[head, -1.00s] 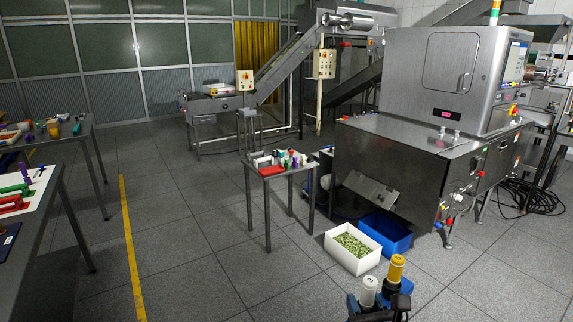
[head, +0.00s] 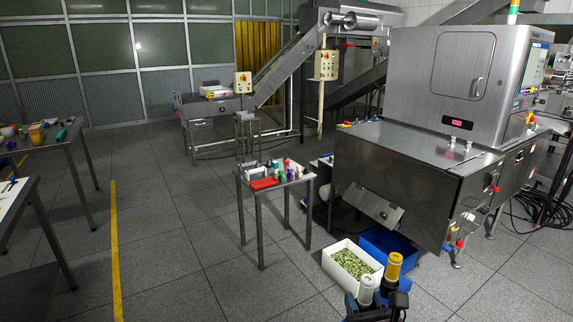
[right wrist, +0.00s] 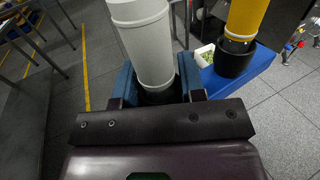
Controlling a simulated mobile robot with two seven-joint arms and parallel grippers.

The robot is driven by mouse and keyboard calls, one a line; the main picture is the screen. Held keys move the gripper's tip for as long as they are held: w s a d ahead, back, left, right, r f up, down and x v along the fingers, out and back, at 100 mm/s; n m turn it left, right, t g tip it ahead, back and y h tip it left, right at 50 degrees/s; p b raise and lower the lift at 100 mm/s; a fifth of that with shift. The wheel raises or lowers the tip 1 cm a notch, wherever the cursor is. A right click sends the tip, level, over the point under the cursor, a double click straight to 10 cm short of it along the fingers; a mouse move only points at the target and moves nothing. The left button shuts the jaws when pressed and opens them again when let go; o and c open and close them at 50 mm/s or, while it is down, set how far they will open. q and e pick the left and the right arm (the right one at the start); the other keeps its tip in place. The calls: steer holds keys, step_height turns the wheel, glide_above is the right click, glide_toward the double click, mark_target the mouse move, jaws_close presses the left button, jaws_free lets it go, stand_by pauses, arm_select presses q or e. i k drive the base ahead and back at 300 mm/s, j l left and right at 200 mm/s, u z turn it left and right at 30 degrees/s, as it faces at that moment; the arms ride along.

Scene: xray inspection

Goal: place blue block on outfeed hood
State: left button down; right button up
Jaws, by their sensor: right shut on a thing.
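My right gripper (head: 366,303) is at the bottom of the head view, shut on the blue block. In the right wrist view, the blue block (right wrist: 245,72) extends to the right from the jaws. A white cylinder (right wrist: 145,40) stands between the blue-sided jaws, and a yellow cylinder (right wrist: 246,18) stands in a black socket on the block. Part of the block is hidden by the jaws and cylinders. The steel hood (head: 395,146) is the low, flat-topped housing in front of the X-ray cabinet (head: 465,80). The block is apart from it. My left gripper is out of view.
A white bin of green pieces (head: 351,264) and a blue bin (head: 385,243) stand on the floor before the machine. A small table (head: 262,196) with several items stands left of them. Small pale posts (head: 452,141) stand on the hood. Floor left of centre is clear.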

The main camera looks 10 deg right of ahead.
mark_target(420, 142)
steer(key=i+l+u, duration=0.1)
steer(key=i+l, duration=1.85)
steer(key=i+l+u, duration=0.15)
steer(key=i+l, duration=0.85)
